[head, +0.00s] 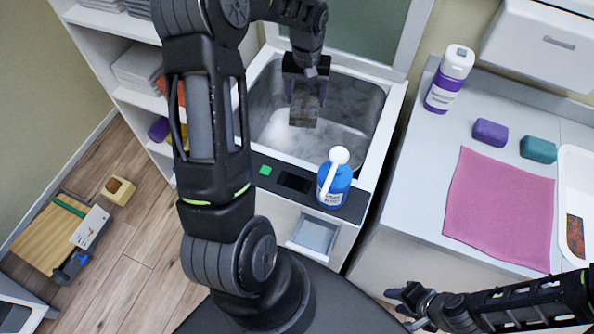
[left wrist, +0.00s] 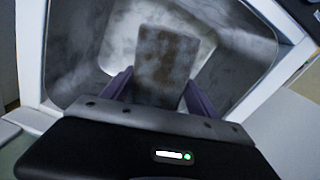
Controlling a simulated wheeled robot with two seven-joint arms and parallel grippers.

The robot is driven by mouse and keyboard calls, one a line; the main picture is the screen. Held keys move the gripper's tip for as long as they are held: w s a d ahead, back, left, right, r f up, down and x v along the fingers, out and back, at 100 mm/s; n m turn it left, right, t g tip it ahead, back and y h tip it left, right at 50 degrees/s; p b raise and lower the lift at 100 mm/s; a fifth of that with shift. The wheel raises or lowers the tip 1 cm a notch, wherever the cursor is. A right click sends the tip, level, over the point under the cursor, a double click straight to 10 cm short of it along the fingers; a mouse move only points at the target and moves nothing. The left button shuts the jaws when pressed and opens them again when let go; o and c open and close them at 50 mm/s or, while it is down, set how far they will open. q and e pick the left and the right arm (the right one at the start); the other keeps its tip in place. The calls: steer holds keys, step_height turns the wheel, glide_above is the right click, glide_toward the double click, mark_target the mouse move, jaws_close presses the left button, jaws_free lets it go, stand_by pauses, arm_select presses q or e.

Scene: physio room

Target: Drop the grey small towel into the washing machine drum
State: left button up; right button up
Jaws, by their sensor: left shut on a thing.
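The grey small towel (head: 304,108) looks like a folded grey-brown piece and hangs from my left gripper (head: 306,88). The gripper is shut on it, over the open top of the washing machine drum (head: 268,112). In the left wrist view the towel (left wrist: 165,58) sits between the purple fingers of the left gripper (left wrist: 160,90), with the grey drum (left wrist: 240,50) behind and below it. How deep the towel is in the drum I cannot tell. My right gripper (head: 405,300) is low at the right, by the counter's front; its fingers are too small to read.
A blue bottle (head: 334,185) with a white top stands on the machine's front panel. The counter at right holds a pink cloth (head: 500,207), a white-capped purple bottle (head: 449,78), purple (head: 490,132) and teal (head: 538,149) blocks. A shelf (head: 120,28) with folded towels stands left.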

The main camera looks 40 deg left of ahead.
arm_select(q)
steer(key=shift+f+b, duration=0.3)
steer(key=shift+f, duration=0.55)
steer(key=o, duration=1.6)
step_height(320, 180, up, 8)
steer(key=shift+f+b, duration=0.1)
steer(key=shift+b, duration=0.55)
steer(key=shift+s, duration=0.15)
